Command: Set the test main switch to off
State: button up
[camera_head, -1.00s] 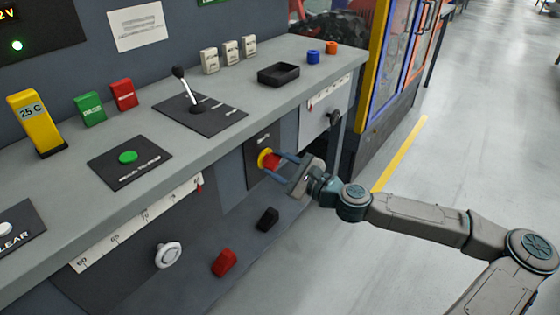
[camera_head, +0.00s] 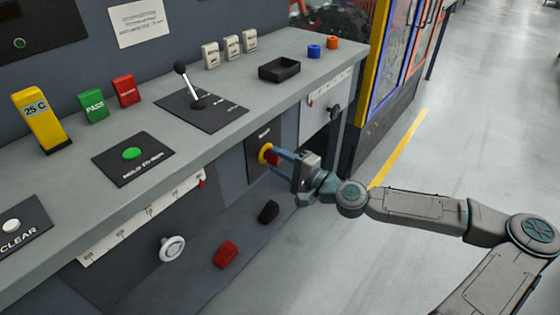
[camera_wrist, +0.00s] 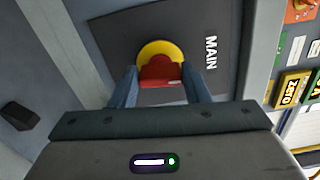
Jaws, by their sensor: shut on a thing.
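The main switch is a red handle (camera_wrist: 161,73) on a yellow round base (camera_wrist: 148,52), mounted on a dark plate (camera_wrist: 115,35) marked MAIN. In the head view the red and yellow switch (camera_head: 268,154) sits on the bench's front panel, below the worktop. My gripper (camera_head: 277,158) reaches it from the right. In the wrist view the two blue fingers of my gripper (camera_wrist: 163,78) are on either side of the red handle, shut on it. Part of the handle is hidden by the gripper, and I cannot read its position marks.
The worktop above carries a lever (camera_head: 190,85) and a black tray (camera_head: 279,69). The floor at right is open.

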jog(key=shift+f+n, duration=0.1)
jog(key=shift+n, duration=0.5)
jog(key=o, duration=1)
jog(key=shift+d, duration=0.1)
jog(key=p+v, duration=0.2)
jog(key=v, duration=1.1)
jog(key=shift+s+d, duration=0.2)
jog(key=shift+s, duration=0.05)
